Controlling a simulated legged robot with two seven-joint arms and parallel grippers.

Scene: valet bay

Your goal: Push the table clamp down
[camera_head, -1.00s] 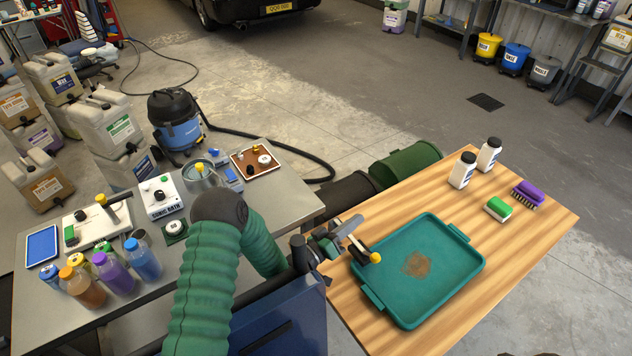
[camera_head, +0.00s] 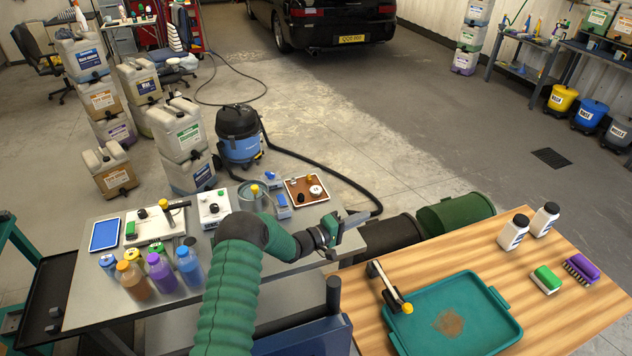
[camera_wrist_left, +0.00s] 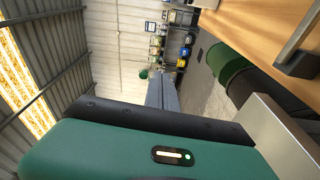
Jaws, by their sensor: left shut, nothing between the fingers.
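The table clamp (camera_head: 384,280) stands at the left edge of the wooden table (camera_head: 468,263), beside the teal tray (camera_head: 497,337). Its bar slants toward the tray, and a yellow knob (camera_head: 407,308) sits at the end by the tray's left rim. I cannot tell how far down the bar is. A dark bar at the upper right of the left wrist view (camera_wrist_left: 300,40) looks like part of the clamp. My left gripper (camera_head: 358,219) is shut and empty, beyond and left of the clamp, apart from it. My right gripper is not in view.
The grey bench (camera_head: 84,256) holds bottles (camera_head: 160,272), a white device (camera_head: 213,207) and a brown tray (camera_head: 305,190). Dark and green bins (camera_head: 455,213) stand behind the wooden table.

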